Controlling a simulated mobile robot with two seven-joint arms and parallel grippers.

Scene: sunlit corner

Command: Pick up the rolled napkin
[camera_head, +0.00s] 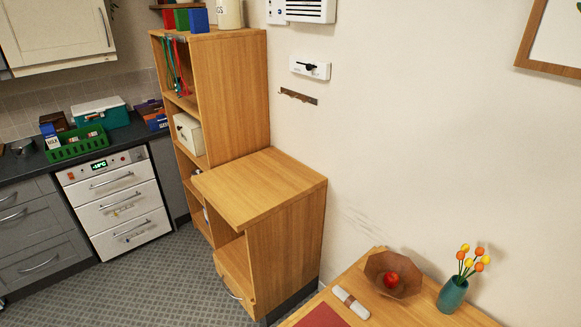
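The rolled napkin (350,302) is a whitish roll with a darker band around it. It lies on the wooden table (394,312) at the bottom of the head view, between a red mat and a brown bowl. Nothing covers it. Neither of my grippers shows in this view.
The angular brown bowl (375,265) holds a red fruit (391,280). A teal vase (452,294) with orange and yellow flowers stands to its right. A red mat (322,317) lies at the bottom edge. A wooden cabinet (287,245) stands left of the table, with floor (160,285) beyond.

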